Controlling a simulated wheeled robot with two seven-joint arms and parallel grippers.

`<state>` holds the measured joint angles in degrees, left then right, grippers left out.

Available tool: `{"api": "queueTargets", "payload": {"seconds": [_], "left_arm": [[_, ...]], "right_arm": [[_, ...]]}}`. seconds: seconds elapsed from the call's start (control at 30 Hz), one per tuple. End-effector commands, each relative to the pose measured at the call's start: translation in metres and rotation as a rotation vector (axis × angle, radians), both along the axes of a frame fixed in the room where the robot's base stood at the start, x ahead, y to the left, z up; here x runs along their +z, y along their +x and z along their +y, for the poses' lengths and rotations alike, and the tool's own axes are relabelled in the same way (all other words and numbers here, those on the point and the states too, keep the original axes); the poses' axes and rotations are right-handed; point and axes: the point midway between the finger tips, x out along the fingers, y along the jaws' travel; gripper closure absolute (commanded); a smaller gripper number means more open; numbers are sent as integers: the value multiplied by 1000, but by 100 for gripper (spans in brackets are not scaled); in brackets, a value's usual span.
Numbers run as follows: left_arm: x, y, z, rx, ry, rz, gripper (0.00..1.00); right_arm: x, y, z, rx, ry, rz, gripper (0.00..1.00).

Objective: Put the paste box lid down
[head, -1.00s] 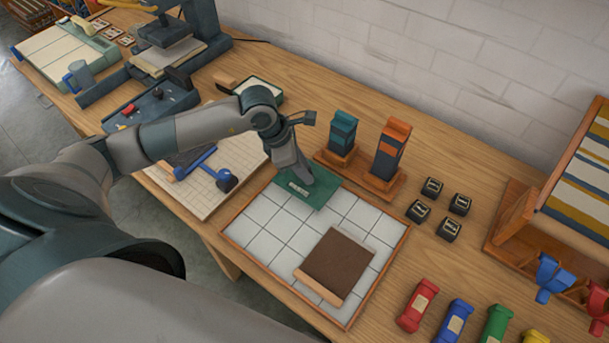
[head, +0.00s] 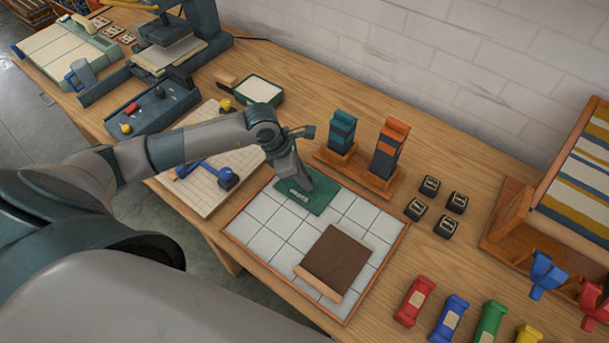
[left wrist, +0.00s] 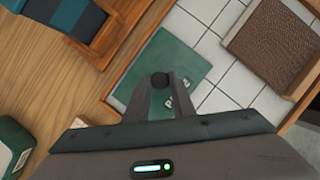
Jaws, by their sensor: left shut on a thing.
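The paste box lid (head: 318,204) is a flat green plate with a small pale label and a dark knob. My left gripper (head: 302,184) is shut on the lid's knob from above. The lid is roughly level at the back left corner of the tiled tray (head: 262,228), overlapping its wooden rim; I cannot tell whether it touches the tray. The left wrist view shows the lid (left wrist: 188,58) beneath the fingers (left wrist: 160,82). The open green paste box (head: 260,90), pale inside, stands farther back and left. My right gripper is not in view.
A brown slab (head: 338,258) lies on the tray's front right part. Teal and orange blocks (head: 388,150) stand on a wooden holder behind it. Small black blocks (head: 446,228) lie to the right. A board with a blue tool (head: 215,175) is to the left. Several tray tiles are bare.

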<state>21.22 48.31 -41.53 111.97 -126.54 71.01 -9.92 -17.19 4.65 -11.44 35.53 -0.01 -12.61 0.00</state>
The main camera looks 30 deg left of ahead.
Motion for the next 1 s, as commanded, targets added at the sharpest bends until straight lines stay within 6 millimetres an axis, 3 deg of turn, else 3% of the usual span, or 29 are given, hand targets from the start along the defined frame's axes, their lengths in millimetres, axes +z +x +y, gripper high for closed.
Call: {"api": "queueTargets", "payload": {"seconds": [0.1, 0.13, 0.2, 0.7, 1.0], "left_arm": [[-4, 0, 0, 0, 0, 0, 100], [-2, 0, 0, 0, 0, 0, 70], [-2, 0, 0, 0, 0, 0, 59], [4, 0, 2, 0, 1, -2, 59], [42, -10, 16, -1, 2, -4, 59]], "right_arm": [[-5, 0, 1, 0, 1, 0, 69], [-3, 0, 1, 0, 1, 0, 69], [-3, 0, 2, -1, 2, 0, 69], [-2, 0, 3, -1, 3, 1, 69], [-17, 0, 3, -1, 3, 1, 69]]}}
